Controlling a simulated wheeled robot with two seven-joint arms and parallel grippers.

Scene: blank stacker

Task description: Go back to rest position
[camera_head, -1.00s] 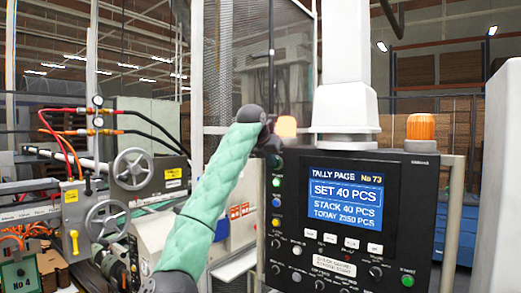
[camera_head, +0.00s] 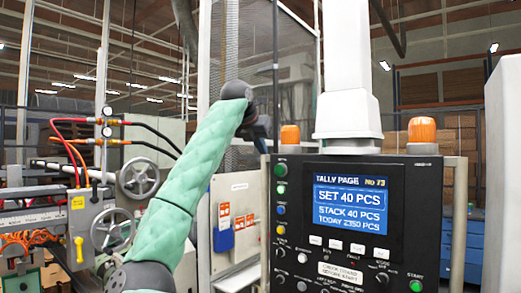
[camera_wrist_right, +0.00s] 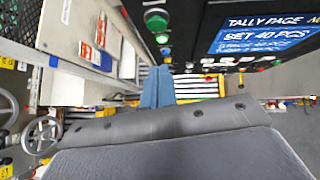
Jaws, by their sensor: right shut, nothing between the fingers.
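My right arm, in a pale green quilted sleeve, rises from the bottom left in the head view. Its dark right gripper (camera_head: 262,138) is just left of the control panel's upper left edge, partly hidden by the wrist. In the right wrist view its blue-grey fingers (camera_wrist_right: 157,88) are together with nothing between them. The black control panel (camera_head: 296,180) has a lit blue screen (camera_head: 352,205) reading TALLY PAGE, SET 40 PCS, STACK 40 PCS, TODAY 2350 PCS. The gripper appears apart from its buttons. My left gripper is not in view.
Orange lamps (camera_head: 422,130) sit on top of the panel, beside a white column (camera_head: 347,110). A machine with handwheels (camera_head: 138,177) and hoses stands at left. A white cabinet (camera_head: 237,195) with red labels stands behind the arm. Open air lies above the arm.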

